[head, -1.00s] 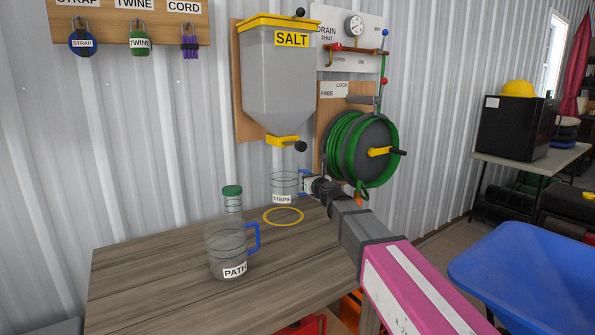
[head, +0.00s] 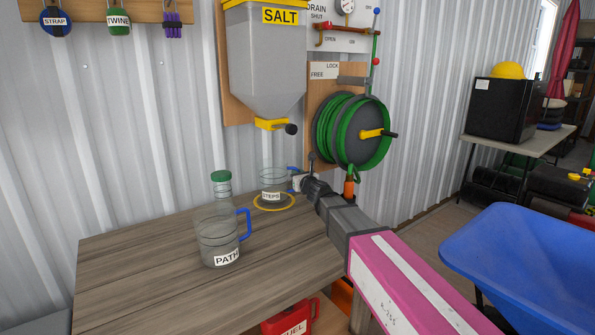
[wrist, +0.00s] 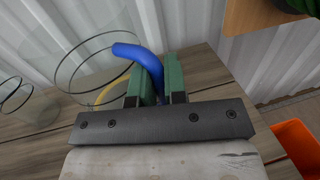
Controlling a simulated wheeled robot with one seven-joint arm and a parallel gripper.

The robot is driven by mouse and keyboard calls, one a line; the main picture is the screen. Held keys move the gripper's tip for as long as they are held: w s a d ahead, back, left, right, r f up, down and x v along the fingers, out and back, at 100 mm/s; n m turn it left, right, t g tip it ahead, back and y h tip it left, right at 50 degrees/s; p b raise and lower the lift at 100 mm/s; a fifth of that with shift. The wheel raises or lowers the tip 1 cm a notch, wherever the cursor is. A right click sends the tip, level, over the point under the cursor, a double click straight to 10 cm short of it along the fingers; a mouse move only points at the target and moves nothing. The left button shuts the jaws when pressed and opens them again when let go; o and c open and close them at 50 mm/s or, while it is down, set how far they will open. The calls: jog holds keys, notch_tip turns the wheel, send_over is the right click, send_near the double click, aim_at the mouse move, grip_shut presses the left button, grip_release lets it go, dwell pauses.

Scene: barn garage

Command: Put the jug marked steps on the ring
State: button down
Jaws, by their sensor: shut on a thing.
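The clear jug marked STEPS (head: 272,184) is upright at the back of the wooden bench, its base over or inside the yellow ring (head: 289,207). I cannot tell whether it touches the bench. My gripper (head: 297,182) comes in from the right and is shut on its blue handle. In the wrist view the handle (wrist: 146,62) is between the green fingers (wrist: 158,85), with the jug's glass (wrist: 95,50) to the left. Part of the yellow ring (wrist: 108,90) shows near the jug's base.
A jug marked PATH (head: 215,238) and a green-lidded jar (head: 221,186) stand left of the ring. The salt hopper (head: 265,65) hangs above, its yellow outlet (head: 270,124) over the jug. A hose reel (head: 350,133) is on the wall. The bench's left side (head: 120,270) is clear.

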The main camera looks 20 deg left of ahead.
jog(key=shift+f, duration=0.8)
dwell(0.4)
jog(key=c, duration=1.1)
grip_release()
jog(key=shift+s+d, duration=0.1)
jog(key=shift+s, duration=0.05)
